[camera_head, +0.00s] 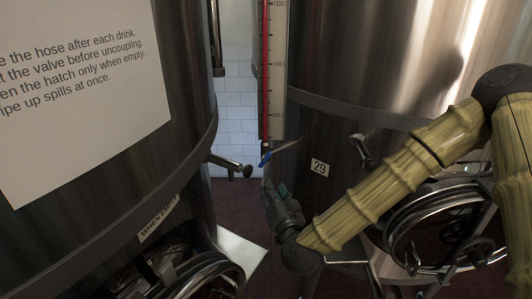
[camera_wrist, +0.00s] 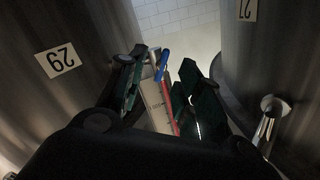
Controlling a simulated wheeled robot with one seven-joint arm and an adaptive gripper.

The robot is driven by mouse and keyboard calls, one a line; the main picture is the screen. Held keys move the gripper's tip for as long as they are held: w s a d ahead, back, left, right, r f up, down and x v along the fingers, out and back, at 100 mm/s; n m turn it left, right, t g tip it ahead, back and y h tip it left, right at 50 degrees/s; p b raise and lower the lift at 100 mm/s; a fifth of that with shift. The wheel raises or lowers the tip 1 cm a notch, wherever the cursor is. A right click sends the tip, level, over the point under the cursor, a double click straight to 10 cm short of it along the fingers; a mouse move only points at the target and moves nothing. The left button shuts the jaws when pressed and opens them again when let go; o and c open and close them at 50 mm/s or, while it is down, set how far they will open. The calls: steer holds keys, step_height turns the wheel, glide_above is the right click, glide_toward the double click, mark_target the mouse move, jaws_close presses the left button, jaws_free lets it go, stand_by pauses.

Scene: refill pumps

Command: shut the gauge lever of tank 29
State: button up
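Tank 29 (camera_head: 350,130) is the dark steel tank at centre-right, with its number label (camera_head: 320,168). Its level gauge (camera_head: 272,80), a white scale with a red column, runs down the tank's left edge. The blue gauge lever (camera_head: 265,158) sits at the gauge's foot and slants. My gripper (camera_head: 278,190) is just below the lever, fingers pointing up. In the wrist view, my gripper (camera_wrist: 163,62) is open, and the blue lever (camera_wrist: 162,65) shows between the fingertips with the gauge (camera_wrist: 158,100) behind. I cannot tell whether a finger touches the lever.
Another tank (camera_head: 100,190) with a notice (camera_head: 75,80) stands at left, its spout (camera_head: 232,165) jutting into the gap. Tank 29 has a tap (camera_head: 362,148) and round hatch (camera_head: 440,230) near my arm. Tiled wall (camera_head: 235,120) lies behind. The wrist view shows a label 27 (camera_wrist: 247,9).

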mark_target(266, 161)
steer(key=shift+t, duration=0.4)
steer(key=r+p+x, duration=0.1)
steer(key=x, duration=0.3)
steer(key=p+x, duration=0.2)
steer(key=x, duration=0.1)
steer(key=r+p+x, duration=0.1)
steer(key=x, duration=0.3)
steer(key=shift+w+d+r+p, duration=0.1)
steer(key=shift+w+r+p, duration=0.2)
steer(key=shift+p, duration=0.1)
jaws_close()
